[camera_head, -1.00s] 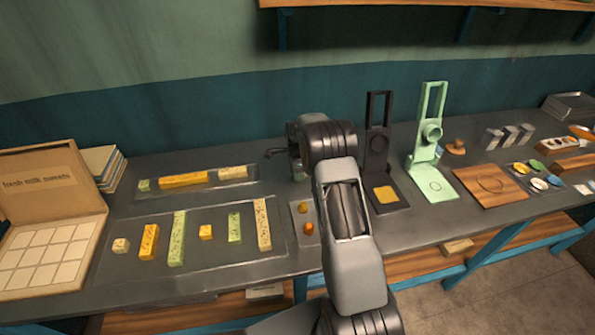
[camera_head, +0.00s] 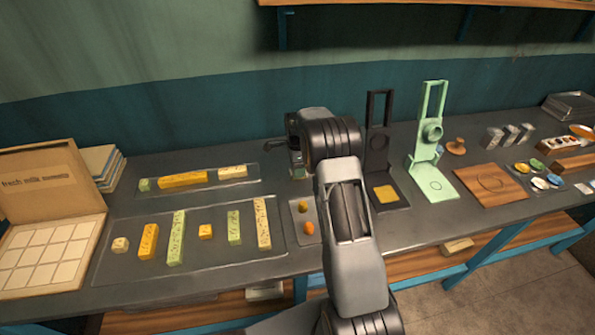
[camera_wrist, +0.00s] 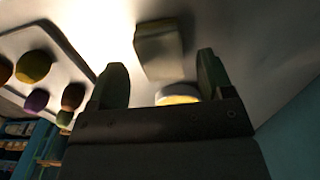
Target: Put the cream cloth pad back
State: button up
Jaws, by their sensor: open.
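My gripper (camera_head: 297,160) hangs over the bench just left of the black stand, partly hidden by my arm. In the wrist view its two fingers (camera_wrist: 160,62) are spread apart with nothing clamped between them. A pale, blocky piece (camera_wrist: 160,50), perhaps the cream cloth pad, lies on the grey surface beyond and between the fingertips. A small greenish piece (camera_head: 299,174) shows below the gripper in the head view; I cannot tell if it is the same thing. A round white and yellow item (camera_wrist: 178,96) is partly hidden behind the gripper body.
A small tray (camera_head: 298,217) with round orange pieces is close by. Trays of coloured bars and an open box (camera_head: 50,215) stand left. A black stand (camera_head: 378,150), a green stand (camera_head: 430,140) and a wooden board (camera_head: 490,198) stand right.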

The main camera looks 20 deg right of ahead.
notch_tip(320, 180, up, 9)
jog(key=s+a+r+n+t, duration=0.2)
jog(key=s+a+r+n, duration=0.5)
jog(key=s+r+n, duration=0.4)
jog(key=s+a+f+n+t, duration=0.1)
jog(key=s+n, duration=0.3)
jog(key=s, duration=0.5)
jog(key=s+a+f+n+t, duration=0.1)
jog(key=s+a+n, duration=0.2)
jog(key=s, duration=0.6)
jog(key=shift+s+a+f+n+b, duration=0.25)
jog(key=shift+a+f+n+b, duration=0.1)
jog(key=shift+n, duration=0.75)
